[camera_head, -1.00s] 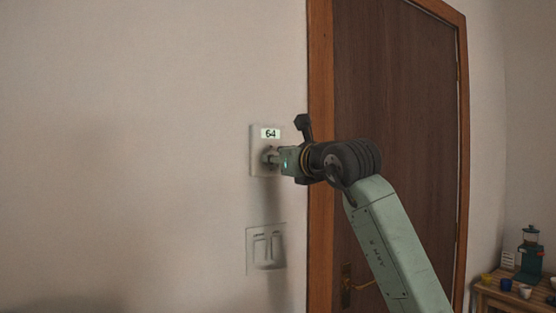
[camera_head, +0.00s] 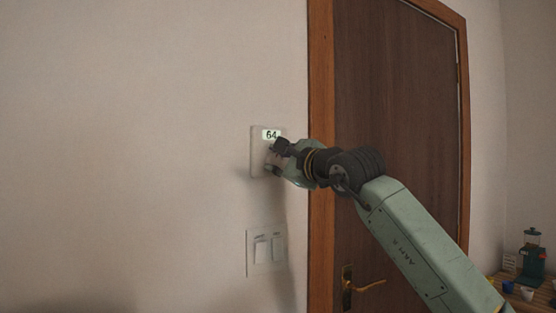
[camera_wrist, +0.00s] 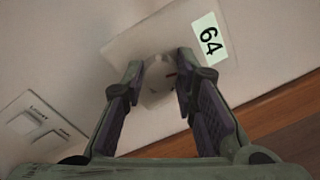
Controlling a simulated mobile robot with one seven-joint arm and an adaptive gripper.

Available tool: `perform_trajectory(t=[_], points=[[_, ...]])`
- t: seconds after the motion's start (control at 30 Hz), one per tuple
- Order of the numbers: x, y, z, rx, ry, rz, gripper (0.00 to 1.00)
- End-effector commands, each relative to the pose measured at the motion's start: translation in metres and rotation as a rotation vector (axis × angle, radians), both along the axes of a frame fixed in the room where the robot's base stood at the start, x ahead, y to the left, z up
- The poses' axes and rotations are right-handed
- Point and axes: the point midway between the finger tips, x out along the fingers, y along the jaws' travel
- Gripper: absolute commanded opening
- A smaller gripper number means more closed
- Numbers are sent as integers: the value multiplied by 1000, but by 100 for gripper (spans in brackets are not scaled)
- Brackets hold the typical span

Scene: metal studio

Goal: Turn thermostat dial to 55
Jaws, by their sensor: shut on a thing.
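The white thermostat (camera_head: 258,160) is on the wall left of the door frame. Its display (camera_head: 271,134) reads 64, and the same display shows tilted in the wrist view (camera_wrist: 209,41). The round pale dial (camera_wrist: 159,75) sits between the fingers in the wrist view, with a dark mark on its right side. My gripper (camera_wrist: 158,82) is shut on the dial, one finger on each side. In the head view my gripper (camera_head: 273,160) covers the dial and the thermostat's lower right part.
A light switch panel (camera_head: 258,252) is on the wall just below the thermostat. A brown door (camera_head: 400,110) in an orange-brown frame (camera_head: 320,100) stands to the right, with a brass handle (camera_head: 368,285). A small table with a grinder (camera_head: 531,250) is at far right.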

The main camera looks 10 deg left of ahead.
Motion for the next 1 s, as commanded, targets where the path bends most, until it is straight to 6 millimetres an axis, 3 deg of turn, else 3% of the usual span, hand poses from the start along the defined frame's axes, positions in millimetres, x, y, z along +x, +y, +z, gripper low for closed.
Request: perform_trajectory(t=[0.43,1.0], points=[[0,0,-1,-159,-160,0,0],[0,1,-1,-182,-183,1,0]])
